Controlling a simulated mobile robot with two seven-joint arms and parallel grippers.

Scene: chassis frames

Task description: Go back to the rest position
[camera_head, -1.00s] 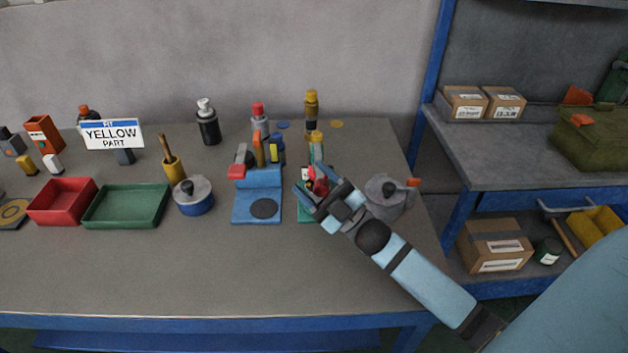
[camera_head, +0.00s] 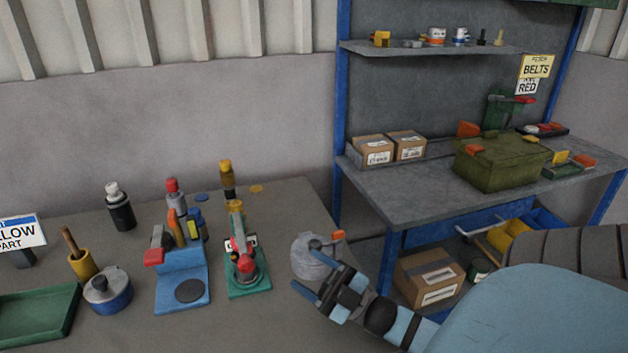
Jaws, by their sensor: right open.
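My right gripper (camera_head: 306,273) is open, with nothing between its fingers. It is over the front right part of the grey table (camera_head: 240,325), in front of a grey round pot-like part (camera_head: 316,256) with an orange tip, and partly covers it. My right arm comes in from the lower right. Left of the gripper, apart from it, a green stand (camera_head: 250,283) with a red and dark part on it stands on the table. My left gripper is not in view.
A blue stand (camera_head: 182,292), a blue pot (camera_head: 108,291), a green tray (camera_head: 38,318) and several bottles stand on the table's left. Right of the table is a blue-framed shelf (camera_head: 430,195) with cardboard boxes and a green toolbox (camera_head: 500,164). The table's front middle is clear.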

